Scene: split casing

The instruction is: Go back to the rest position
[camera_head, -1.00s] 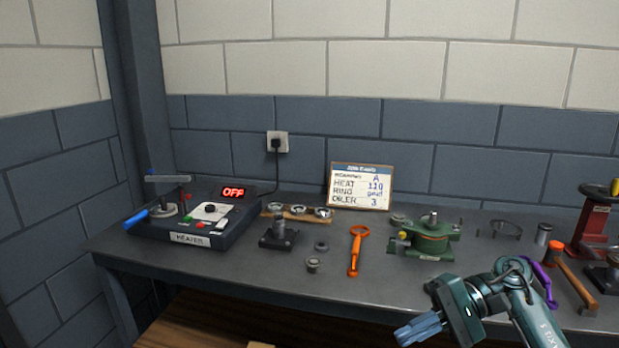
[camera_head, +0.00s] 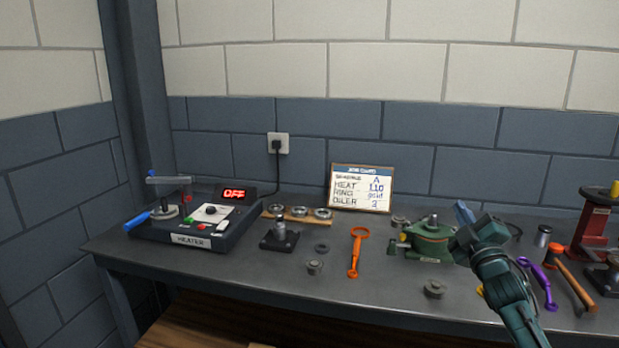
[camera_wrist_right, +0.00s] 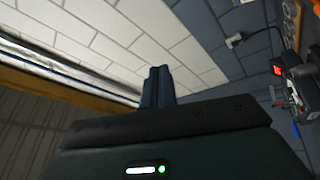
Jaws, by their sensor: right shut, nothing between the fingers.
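My right gripper (camera_head: 464,212) is at the right of the head view, its blue fingers pointing up and left, in front of the right side of the green casing (camera_head: 432,238). Its fingers are closed together with nothing between them; they also show in the right wrist view (camera_wrist_right: 157,87), pointing at the pale block wall. The gripper hides part of the casing and the bench behind it. My left gripper is not in view.
The heater (camera_head: 190,222) reads OFF at the bench's left. A bearing rack (camera_head: 297,214), a job card (camera_head: 361,188), an orange wrench (camera_head: 355,255), a dark round part (camera_head: 434,288), a purple tool (camera_head: 541,285), a hammer (camera_head: 572,280) and a red press (camera_head: 594,225) stand or lie around.

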